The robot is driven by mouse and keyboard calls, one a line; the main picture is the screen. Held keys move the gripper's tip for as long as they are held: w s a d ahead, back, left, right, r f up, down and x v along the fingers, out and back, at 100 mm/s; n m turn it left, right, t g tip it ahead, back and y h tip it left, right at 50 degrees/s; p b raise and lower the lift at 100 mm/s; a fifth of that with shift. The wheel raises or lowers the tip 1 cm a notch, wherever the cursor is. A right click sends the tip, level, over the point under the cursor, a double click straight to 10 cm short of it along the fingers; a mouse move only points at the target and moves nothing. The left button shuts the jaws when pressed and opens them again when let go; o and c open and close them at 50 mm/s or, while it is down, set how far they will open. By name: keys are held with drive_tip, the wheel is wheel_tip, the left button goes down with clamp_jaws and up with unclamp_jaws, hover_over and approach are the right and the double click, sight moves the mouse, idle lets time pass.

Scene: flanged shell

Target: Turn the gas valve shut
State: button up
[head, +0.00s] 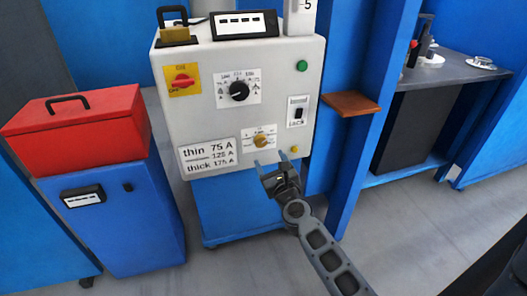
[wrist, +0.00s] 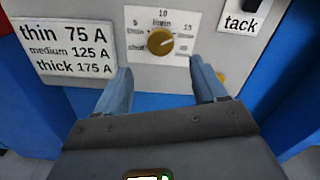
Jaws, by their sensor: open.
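The gas valve is a round brass-yellow knob (head: 261,141) low on the front of the white machine panel (head: 190,110). In the wrist view the knob (wrist: 160,41) sits on a white dial plate (wrist: 180,20) marked "l/min" with 5, 10 and 15 around it, and "shut" at the lower left. A dark mark on the knob seems to point to the right and slightly up. My gripper (head: 269,165) is open and empty, just below the knob in the head view. In the wrist view its two blue-grey fingers (wrist: 162,72) stand apart below the knob, not touching it.
A label plate with thin, medium and thick amperes (head: 209,155) is left of the knob. A black selector (head: 239,90), a red switch (head: 182,80) and a tack switch (head: 297,112) are on the panel. A brown shelf (head: 350,103) juts out at right; a red toolbox (head: 75,120) is at left.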

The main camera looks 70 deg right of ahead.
sight(262, 144)
drive_tip(key=shift+x, duration=3.95)
drive_tip(key=shift+s, duration=0.1)
drive_tip(key=shift+c, duration=0.4)
drive_tip(key=c, duration=1)
